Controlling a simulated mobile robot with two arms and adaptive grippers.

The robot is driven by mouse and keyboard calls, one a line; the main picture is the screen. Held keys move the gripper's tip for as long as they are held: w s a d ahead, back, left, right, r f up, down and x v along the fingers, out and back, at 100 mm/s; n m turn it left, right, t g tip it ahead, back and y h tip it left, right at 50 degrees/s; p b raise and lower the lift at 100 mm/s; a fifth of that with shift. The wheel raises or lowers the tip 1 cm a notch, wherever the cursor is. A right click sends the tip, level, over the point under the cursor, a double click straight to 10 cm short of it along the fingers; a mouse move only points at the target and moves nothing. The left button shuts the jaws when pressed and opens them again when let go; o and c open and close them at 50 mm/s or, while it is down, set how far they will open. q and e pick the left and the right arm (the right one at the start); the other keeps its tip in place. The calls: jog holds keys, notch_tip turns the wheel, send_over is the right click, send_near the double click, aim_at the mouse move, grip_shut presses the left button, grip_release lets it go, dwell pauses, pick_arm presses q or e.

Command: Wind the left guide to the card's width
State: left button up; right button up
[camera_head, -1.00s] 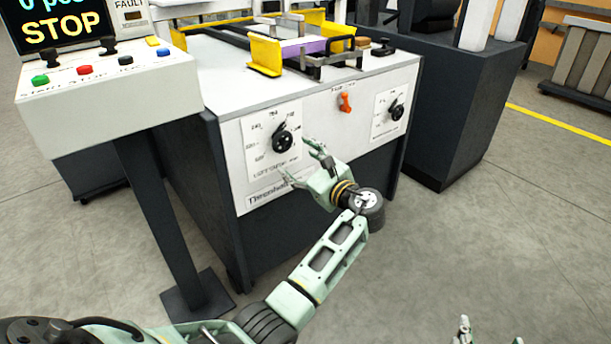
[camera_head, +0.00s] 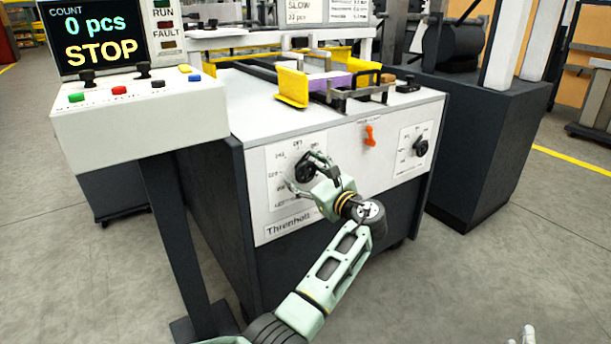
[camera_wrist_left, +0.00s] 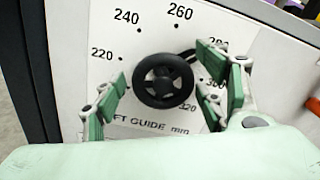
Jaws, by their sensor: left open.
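The left guide's handwheel (camera_wrist_left: 164,81) is a black spoked knob on a white dial plate (camera_wrist_left: 88,34) marked in mm, with "FT GUIDE mm" legible below. It also shows on the machine's front in the head view (camera_head: 306,171). My left gripper (camera_wrist_left: 168,92) is open, with its green fingers to the left and right of the knob; I cannot tell whether they touch it. In the head view my left gripper (camera_head: 313,183) partly covers the dial. The yellow guides (camera_head: 292,86) stand on top beside a purple card stack (camera_head: 330,80). My right gripper (camera_head: 525,336) barely shows at the bottom edge.
A second dial knob (camera_head: 420,148) and an orange lever (camera_head: 369,135) are on the same front panel. A control box (camera_head: 140,112) with coloured buttons stands at left, under a screen (camera_head: 104,36) reading "0 pcs STOP".

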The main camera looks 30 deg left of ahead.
pick_arm(q)
jog(key=c, duration=1.1)
jog(key=shift+f+n, duration=0.1)
jog(key=shift+n, duration=0.2)
